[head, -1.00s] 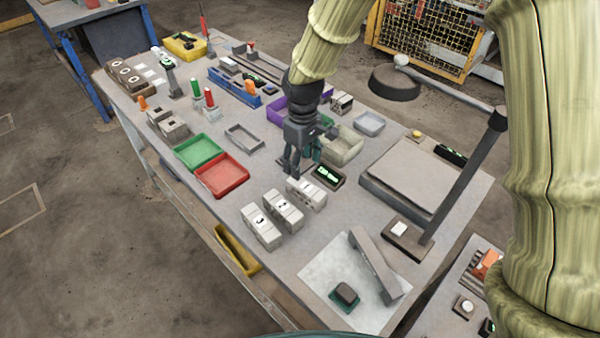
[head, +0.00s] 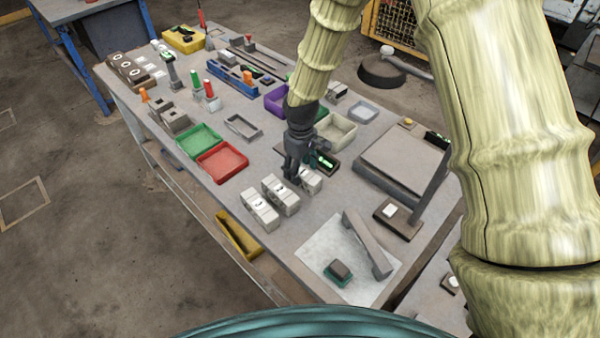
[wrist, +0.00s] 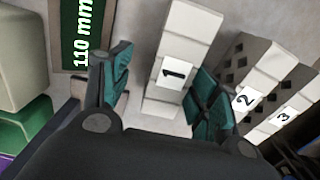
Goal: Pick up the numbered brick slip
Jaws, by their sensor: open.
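Three pale, blocky brick slips with black numbers stand in a row on the table. In the wrist view the slip numbered 1 (wrist: 183,50) lies between the two teal-padded fingers of my gripper (wrist: 165,88), which are open with a gap at each side. The slip numbered 2 (wrist: 248,75) and the slip numbered 3 (wrist: 290,105) stand to the right, outside the fingers. In the head view my gripper (head: 296,178) is over the slip 1 (head: 311,183) and partly hides it. Slip 2 (head: 281,196) and slip 3 (head: 260,210) are to its left.
A small display (wrist: 85,35) reading 110 mm sits left of slip 1 in the wrist view. Red (head: 222,162) and green (head: 199,141) trays lie to the left in the head view. A large flat plate (head: 405,160) stands to the right.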

